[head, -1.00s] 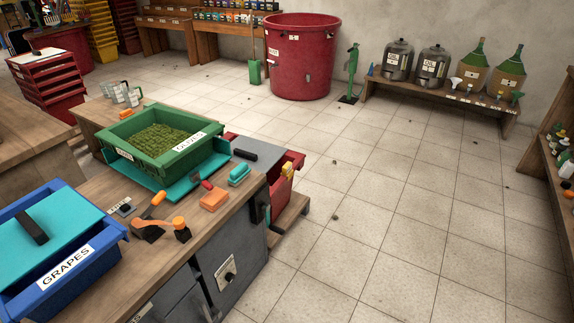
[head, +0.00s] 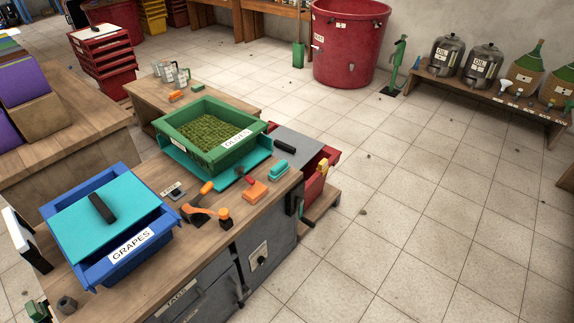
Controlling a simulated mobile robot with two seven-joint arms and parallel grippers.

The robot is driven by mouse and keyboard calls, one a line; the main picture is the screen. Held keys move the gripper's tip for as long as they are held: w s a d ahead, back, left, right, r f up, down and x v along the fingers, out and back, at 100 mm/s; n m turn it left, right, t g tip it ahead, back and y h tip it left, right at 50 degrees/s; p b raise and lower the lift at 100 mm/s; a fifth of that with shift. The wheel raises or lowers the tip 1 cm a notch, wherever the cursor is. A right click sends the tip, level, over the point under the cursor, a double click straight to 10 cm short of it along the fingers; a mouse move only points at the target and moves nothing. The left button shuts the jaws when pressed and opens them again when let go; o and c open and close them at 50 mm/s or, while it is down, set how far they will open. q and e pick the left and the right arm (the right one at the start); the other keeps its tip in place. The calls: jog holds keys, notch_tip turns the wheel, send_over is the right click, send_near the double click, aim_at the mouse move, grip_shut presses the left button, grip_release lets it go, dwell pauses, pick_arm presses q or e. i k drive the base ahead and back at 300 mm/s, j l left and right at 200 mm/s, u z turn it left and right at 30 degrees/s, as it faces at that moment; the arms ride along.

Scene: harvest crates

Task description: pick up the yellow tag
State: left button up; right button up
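I cannot make out a yellow tag for certain. A small yellow object (head: 323,167) shows at the red crate (head: 316,184) beside the bench; it is too small to tell what it is. A grey drawer front with a label that seems to read TAGS (head: 178,302) is at the bottom of the view, and it looks closed. Neither of my grippers is in view.
The wooden bench (head: 196,247) carries a blue GRAPES crate (head: 133,248) with a teal lid, a green OLIVES crate (head: 236,138), and several small orange, teal and black tools. A white and black panel (head: 22,238) stands at the left. Tiled floor (head: 400,230) is clear at right.

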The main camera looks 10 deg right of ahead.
aim_at(322, 167)
jog(key=i+l+u, duration=0.1)
jog(key=u, duration=0.25)
jog(key=l+u, duration=0.35)
jog(key=i+l+u, duration=0.1)
jog(key=u, duration=0.25)
jog(key=l+u, duration=0.25)
jog(key=l, duration=0.2)
jog(key=i+l+u, duration=0.1)
jog(key=l+u, duration=0.15)
jog(key=l, duration=0.2)
jog(key=k+l+u, duration=0.1)
jog(key=l+u, duration=0.2)
jog(key=l, duration=1.2)
jog(key=k+l+u, duration=0.1)
jog(key=l, duration=0.55)
jog(key=k+l, duration=0.15)
jog(key=l, duration=0.45)
jog(key=u, duration=0.05)
